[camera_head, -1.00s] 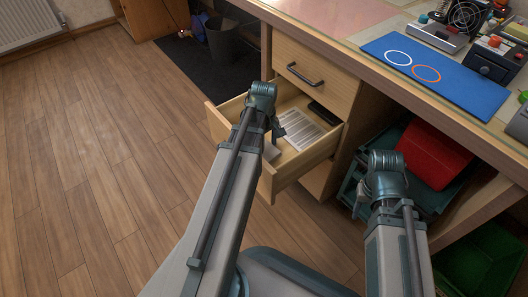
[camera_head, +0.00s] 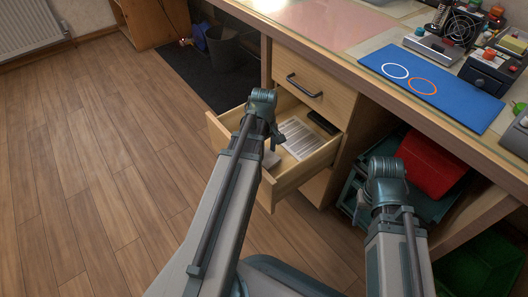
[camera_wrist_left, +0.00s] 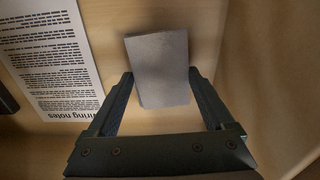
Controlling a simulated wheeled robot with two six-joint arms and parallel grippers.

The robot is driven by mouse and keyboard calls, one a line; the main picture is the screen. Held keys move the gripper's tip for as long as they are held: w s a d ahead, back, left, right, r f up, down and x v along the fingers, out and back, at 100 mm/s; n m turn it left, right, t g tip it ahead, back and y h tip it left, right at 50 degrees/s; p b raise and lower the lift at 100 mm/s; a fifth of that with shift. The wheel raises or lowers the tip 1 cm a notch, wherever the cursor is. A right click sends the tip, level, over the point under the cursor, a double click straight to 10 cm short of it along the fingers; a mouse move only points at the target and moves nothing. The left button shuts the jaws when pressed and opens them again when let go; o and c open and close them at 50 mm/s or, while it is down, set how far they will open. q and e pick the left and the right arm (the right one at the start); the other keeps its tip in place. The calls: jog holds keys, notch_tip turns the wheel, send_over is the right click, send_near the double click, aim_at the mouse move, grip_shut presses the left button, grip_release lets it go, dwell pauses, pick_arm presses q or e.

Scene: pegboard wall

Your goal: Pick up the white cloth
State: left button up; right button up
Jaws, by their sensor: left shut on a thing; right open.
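The white cloth (camera_wrist_left: 160,69) looks like a folded, flat grey-white rectangle in the left wrist view, low in the open drawer (camera_head: 306,175). A small pale part of it (camera_head: 270,159) shows in the head view beside my left arm. My left gripper (camera_wrist_left: 160,80) has its fingers on either side of the cloth and is shut on it. In the head view the left arm reaches over the drawer and mostly hides that gripper. My right gripper (camera_head: 361,208) is open and empty, low in front of the shelf under the bench, partly hidden by its own arm.
A printed sheet (camera_head: 299,137) and a dark object (camera_head: 322,122) lie in the drawer. The bench above holds a blue mat (camera_head: 440,92) and several devices. A red bin (camera_head: 432,163) sits under the bench. The wooden floor at left is clear.

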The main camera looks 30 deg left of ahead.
pick_arm(q)
notch_tip(320, 180, up, 9)
jog(key=p, duration=0.7)
jog(key=shift+f+p, duration=0.2)
jog(key=shift+p, duration=0.2)
jog(key=o, duration=0.6)
jog(key=c, duration=0.4)
notch_tip(320, 180, up, 39)
jog(key=p, duration=3.8)
jog(key=shift+f+p, duration=0.1)
jog(key=shift+p, duration=0.3)
jog(key=shift+c, duration=0.2)
jog(key=shift+w, duration=0.1)
